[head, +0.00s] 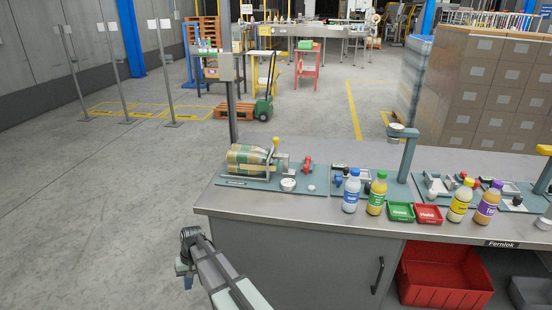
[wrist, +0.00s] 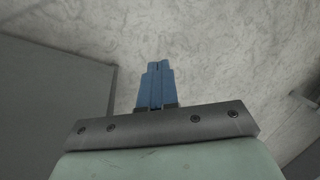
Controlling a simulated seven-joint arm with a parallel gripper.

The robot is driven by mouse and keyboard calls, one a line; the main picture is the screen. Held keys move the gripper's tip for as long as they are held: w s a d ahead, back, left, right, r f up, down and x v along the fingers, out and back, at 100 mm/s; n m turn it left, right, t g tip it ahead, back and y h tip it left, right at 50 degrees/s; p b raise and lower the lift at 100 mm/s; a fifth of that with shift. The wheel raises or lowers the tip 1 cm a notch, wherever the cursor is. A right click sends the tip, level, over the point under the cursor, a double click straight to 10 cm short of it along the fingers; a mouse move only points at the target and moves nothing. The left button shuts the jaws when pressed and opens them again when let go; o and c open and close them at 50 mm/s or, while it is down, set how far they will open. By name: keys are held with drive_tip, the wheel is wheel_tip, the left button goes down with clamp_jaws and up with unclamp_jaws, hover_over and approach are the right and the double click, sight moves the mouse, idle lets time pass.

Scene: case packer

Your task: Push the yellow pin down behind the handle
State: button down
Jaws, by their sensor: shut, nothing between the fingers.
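My gripper (head: 187,282) hangs low at the left of the bench, pointing down, far from the pin. In the wrist view its blue fingers (wrist: 155,85) are together and empty, over bare floor.
The grey bench (head: 330,222) has a front edge and cabinet right of my arm. Right of the bottle stand a red clamp (head: 307,164), a white round cup (head: 288,184), several bottles, and green (head: 401,212) and red (head: 428,214) trays. Open floor lies left.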

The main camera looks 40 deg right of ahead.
drive_tip(key=w+r+t, duration=0.2)
drive_tip(key=w+r, duration=0.9)
drive_tip(key=r, duration=0.3)
drive_tip(key=w+d+r+m+t, duration=0.1)
drive_tip(key=w+d+r, duration=0.5)
drive_tip(key=d+r, duration=0.5)
drive_tip(key=s+d+r+m+h, duration=0.2)
drive_tip(key=d+r+m, duration=0.1)
drive_tip(key=d+r, duration=1.2)
drive_tip(key=s+d+r+m+h, duration=0.3)
drive_tip(key=d+r, duration=1.2)
drive_tip(key=d, duration=0.5)
drive_tip(key=shift+d+r, duration=0.2)
drive_tip(key=shift+r, duration=0.2)
drive_tip(key=shift+s+f, duration=0.1)
hover_over(276, 138)
drive_tip(key=f, duration=1.1)
drive_tip(key=shift+s+a+f, duration=0.1)
drive_tip(key=shift+s+f, duration=0.1)
drive_tip(key=shift+f, duration=1.05)
